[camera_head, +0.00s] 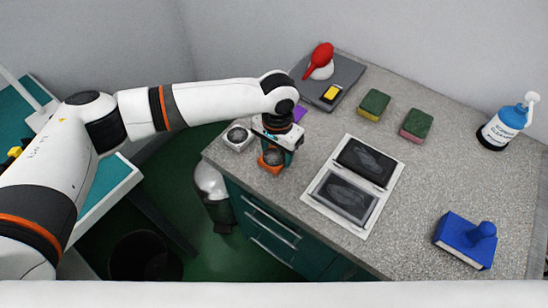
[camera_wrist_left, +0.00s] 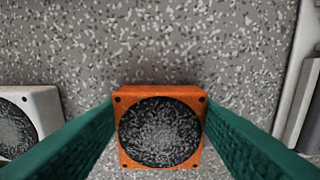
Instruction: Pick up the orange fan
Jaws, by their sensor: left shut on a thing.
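The orange fan (camera_head: 271,160) is at the left front part of the grey speckled worktop, under my left gripper (camera_head: 277,148). In the left wrist view the fan (camera_wrist_left: 119,154) is a square orange frame around a dark round grille. The two green fingers of my left gripper (camera_wrist_left: 161,125) are against its left and right sides, shut on it. I cannot tell whether the fan touches the worktop or is slightly raised. My right gripper is not in view.
A white fan (camera_head: 238,138) lies left of the orange one. A white panel with two dark units (camera_head: 313,203) lies to the right.

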